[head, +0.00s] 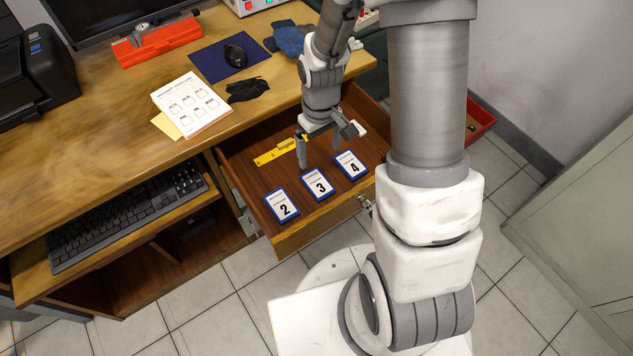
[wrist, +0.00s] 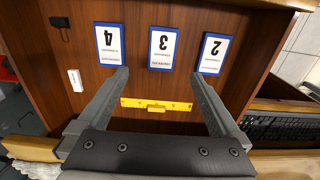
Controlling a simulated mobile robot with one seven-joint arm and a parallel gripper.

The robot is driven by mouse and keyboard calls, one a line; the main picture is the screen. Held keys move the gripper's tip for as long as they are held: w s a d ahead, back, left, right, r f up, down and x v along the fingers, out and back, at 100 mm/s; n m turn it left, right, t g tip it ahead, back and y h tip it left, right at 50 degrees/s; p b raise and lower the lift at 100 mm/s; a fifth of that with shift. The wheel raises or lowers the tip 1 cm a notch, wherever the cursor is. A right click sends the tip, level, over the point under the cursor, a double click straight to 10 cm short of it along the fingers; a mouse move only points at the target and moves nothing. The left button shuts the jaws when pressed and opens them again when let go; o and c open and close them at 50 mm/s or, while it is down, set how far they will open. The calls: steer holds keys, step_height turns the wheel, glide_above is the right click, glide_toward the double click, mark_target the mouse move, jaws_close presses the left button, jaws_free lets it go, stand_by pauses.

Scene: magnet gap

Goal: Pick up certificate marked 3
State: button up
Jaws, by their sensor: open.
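Certificate 3 (head: 319,185) is a white card with a blue border lying flat in the open drawer (head: 284,243), between certificate 2 (head: 281,206) and certificate 4 (head: 349,165). My gripper (head: 331,150) is open and empty above the drawer, behind the cards in the head view. In the wrist view certificate 3 (wrist: 163,48) appears upside down beyond the fingertips, roughly centred between the two fingers (wrist: 160,75). Certificate 4 (wrist: 109,44) is on its left there, and certificate 2 (wrist: 213,53) is on its right. Nothing touches the cards.
A yellow ruler-like tool (head: 275,152) and a small white item (wrist: 75,80) lie in the drawer. The desk (head: 110,125) above holds a checklist paper (head: 190,106), a mouse (head: 235,56) and a black cloth-like item (head: 247,90). The drawer walls surround the cards.

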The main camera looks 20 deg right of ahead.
steer(key=b, duration=0.2)
glide_above(317, 183)
steer(key=f, duration=0.7)
steer(key=shift+d+f, duration=0.15)
steer(key=shift+d, duration=0.15)
steer(key=shift+a+f+b, duration=0.15)
steer(key=shift+f+b, duration=0.3)
steer(key=shift+f, duration=0.9)
steer(key=shift+a+f+b, duration=0.1)
steer(key=shift+f+b, duration=0.35)
steer(key=shift+f, duration=0.85)
steer(key=shift+c, duration=0.2)
steer(key=c, duration=1.3)
steer(key=shift+r, duration=0.1)
steer(key=shift+r, duration=0.1)
